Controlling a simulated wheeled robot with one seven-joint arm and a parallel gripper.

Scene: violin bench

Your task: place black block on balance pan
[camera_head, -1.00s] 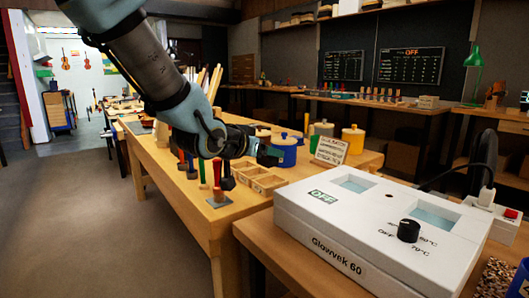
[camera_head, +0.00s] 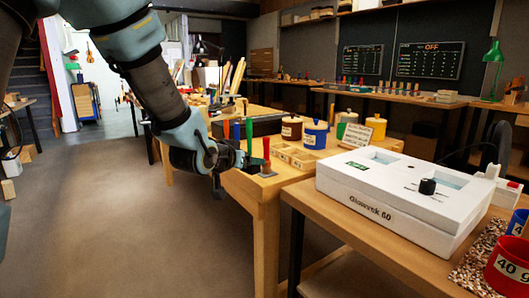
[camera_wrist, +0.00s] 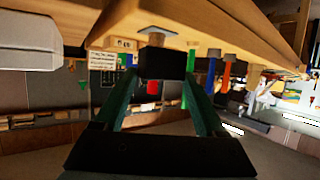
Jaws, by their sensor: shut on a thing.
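My gripper (camera_head: 246,164) is low at the near left corner of the wooden bench, close to a red-handled tool. The wrist view is upside down and shows the two green fingers of my gripper (camera_wrist: 165,95) closed on a black block (camera_wrist: 165,63). The block sits between the fingertips, apart from the bench as far as I can tell. I cannot pick out a balance pan in either view.
The red-handled tool (camera_head: 266,150) stands on a small grey plate at the bench (camera_head: 263,190) corner, with green and blue handles behind.

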